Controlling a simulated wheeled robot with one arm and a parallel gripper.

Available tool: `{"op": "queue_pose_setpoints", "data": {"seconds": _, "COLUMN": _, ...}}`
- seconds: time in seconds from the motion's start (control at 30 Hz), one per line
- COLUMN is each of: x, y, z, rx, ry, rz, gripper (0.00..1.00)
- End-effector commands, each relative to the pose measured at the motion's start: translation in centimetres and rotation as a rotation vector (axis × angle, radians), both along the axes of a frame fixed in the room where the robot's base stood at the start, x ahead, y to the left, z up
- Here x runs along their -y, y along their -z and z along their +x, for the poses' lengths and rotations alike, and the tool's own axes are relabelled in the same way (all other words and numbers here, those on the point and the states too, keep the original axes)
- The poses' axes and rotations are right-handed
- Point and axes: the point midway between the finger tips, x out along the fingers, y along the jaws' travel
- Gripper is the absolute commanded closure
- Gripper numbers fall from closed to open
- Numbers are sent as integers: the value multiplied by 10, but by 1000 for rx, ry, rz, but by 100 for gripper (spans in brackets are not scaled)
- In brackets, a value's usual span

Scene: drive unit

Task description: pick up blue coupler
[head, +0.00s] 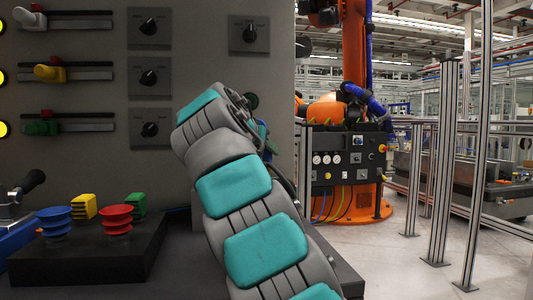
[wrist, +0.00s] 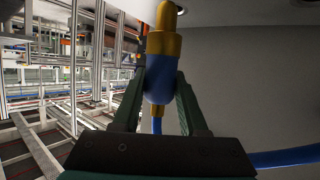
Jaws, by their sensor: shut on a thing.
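The blue coupler (wrist: 161,84) stands out in the middle of the wrist view, with a blue body, a brass-coloured collar and tip above, and a small brass fitting below. A blue hose (wrist: 157,125) runs down from that fitting. My gripper (wrist: 161,76) is shut on the coupler, one dark green finger at each side of the blue body. The brass tip points away from my palm. In the head view my gripper is hidden behind my grey and teal arm, with only a scrap of blue by the far end of the arm.
A grey panel (head: 90,150) with sliders and knobs fills the left. A black block (head: 92,262) carries a blue bellows cup (head: 54,222) and a red one (head: 116,220). Yellow and green pieces stand behind. An orange robot (head: 354,60) and metal posts are at the right.

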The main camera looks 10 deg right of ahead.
Motion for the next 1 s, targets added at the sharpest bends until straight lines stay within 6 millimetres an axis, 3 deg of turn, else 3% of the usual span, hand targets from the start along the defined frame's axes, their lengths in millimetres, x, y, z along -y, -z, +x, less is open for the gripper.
{"op": "queue_pose_setpoints", "data": {"seconds": 1.0, "x": -37, "y": -13, "z": -111, "rx": 5, "ry": -1, "rz": 0, "gripper": 100}}
